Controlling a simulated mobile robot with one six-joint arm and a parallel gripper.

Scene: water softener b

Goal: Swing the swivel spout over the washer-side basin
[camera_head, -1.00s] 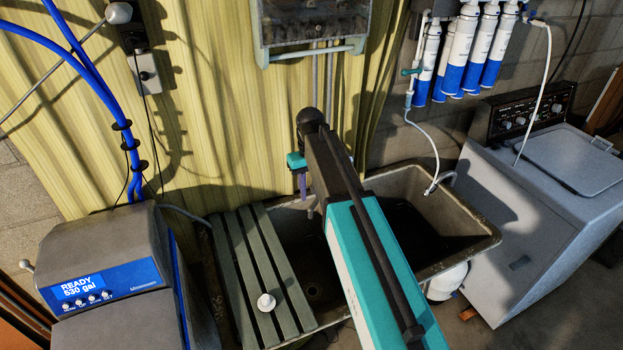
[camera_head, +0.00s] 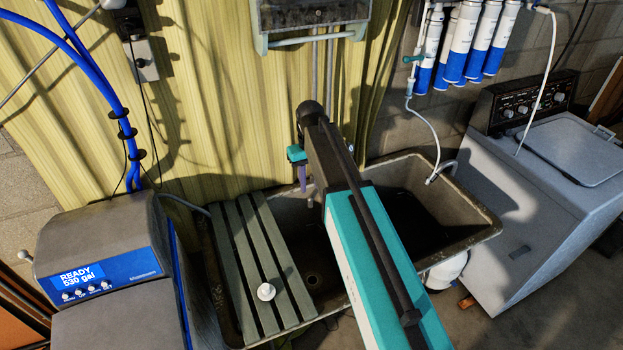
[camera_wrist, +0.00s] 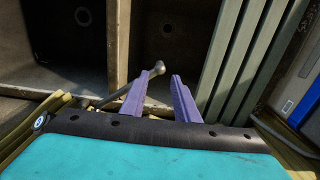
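The swivel spout (camera_wrist: 125,85) is a thin metal tube with a rounded end. In the wrist view it runs from the back rim past the left fingertip, and its end lies over the softener-side basin (camera_wrist: 172,55), near the divider. The washer-side basin (camera_wrist: 50,60) is left of the divider there; it shows right of my arm in the head view (camera_head: 405,175). My gripper (camera_wrist: 166,74) has two purple fingers, apart with nothing clamped between them, beside the spout. Contact with the left finger is unclear. In the head view my arm hides most of the spout.
A slatted board (camera_head: 250,260) with a white knob covers the sink's left part. The softener unit (camera_head: 105,270) stands left of it, and the washer (camera_head: 550,190) stands right. A white hose (camera_head: 432,140) hangs to a curved pipe at the sink's right edge. Filters hang above.

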